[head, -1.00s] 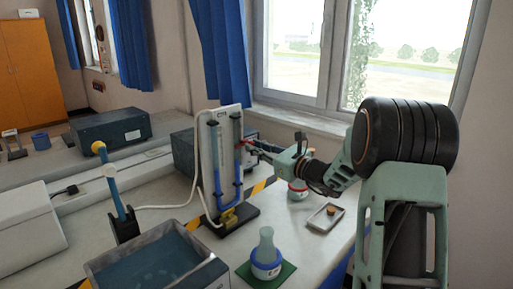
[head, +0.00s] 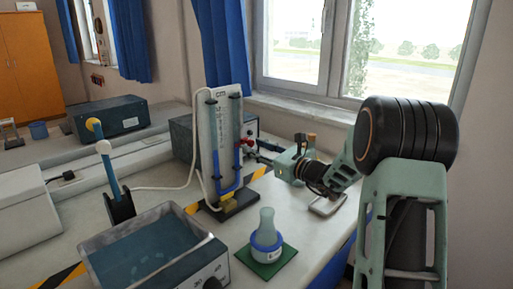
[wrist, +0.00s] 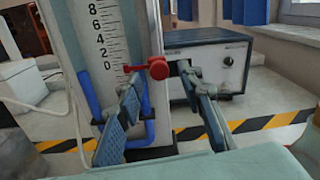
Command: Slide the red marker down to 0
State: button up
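The manometer board (head: 224,120) stands upright on the bench, with a printed scale and blue liquid in its tube. In the wrist view its scale (wrist: 103,40) reads 8, 6, 4, 2, 0 downward. The red marker (wrist: 158,68) sits at the board's right side, its thin pointer at about the level of the 0. The marker shows small in the head view (head: 248,142). My gripper (wrist: 160,75) is open, one finger on each side of the marker; I cannot tell whether either finger touches it.
A grey box with a knob (wrist: 208,72) stands behind the board. A flask (head: 266,238) on a green mat and a water bath (head: 213,272) stand in front. A pale hose (head: 150,188) runs to the board. A small tray (head: 328,206) lies under my arm.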

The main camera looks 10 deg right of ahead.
jog(key=shift+r, duration=0.1)
jog(key=v, duration=1.2)
